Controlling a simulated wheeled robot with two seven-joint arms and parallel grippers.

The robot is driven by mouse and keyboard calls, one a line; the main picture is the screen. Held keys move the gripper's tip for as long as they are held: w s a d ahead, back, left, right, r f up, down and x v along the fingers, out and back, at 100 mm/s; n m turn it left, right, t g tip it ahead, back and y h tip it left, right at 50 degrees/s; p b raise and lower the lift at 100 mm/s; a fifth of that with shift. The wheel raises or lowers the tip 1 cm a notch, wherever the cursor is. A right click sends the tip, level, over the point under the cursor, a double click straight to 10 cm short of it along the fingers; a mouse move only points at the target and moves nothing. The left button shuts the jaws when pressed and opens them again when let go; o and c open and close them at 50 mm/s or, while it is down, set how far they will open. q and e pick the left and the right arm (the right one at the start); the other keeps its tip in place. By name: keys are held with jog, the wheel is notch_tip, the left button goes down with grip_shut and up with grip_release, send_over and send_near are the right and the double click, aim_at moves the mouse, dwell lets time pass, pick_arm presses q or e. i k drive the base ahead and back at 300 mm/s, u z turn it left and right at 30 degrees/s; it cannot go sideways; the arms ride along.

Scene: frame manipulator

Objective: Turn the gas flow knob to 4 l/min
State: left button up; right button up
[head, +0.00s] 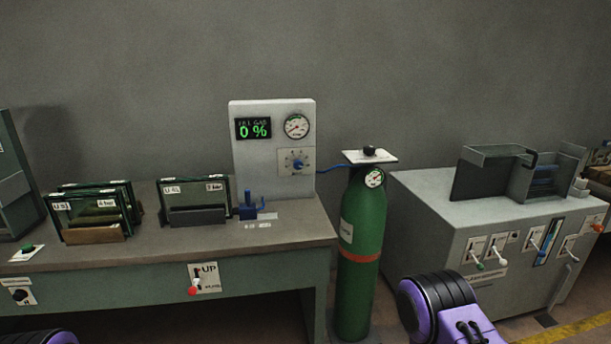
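The gas flow knob (297,164) is small and sits on a light square plate with marks around it, on the upright grey panel (260,186) at the back of the bench. Its pointer setting and the numbers are too small to read. Above it is a round white gauge (296,126) with a red needle. A black display (253,128) to the left reads "0 %" in green. Neither gripper shows; only purple and black parts of my arms are at the bottom edge, well away from the knob.
A green gas cylinder (361,255) with a black knob (370,152) on a white plate stands right of the bench (150,246). Glass frames in holders (194,200) and a blue fixture (250,207) stand on the bench. A grey cabinet (440,205) with levers is at right.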

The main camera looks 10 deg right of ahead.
aim_at(297, 163)
jog(key=z, duration=0.8)
jog(key=i, duration=1.2)
jog(key=u, duration=0.1)
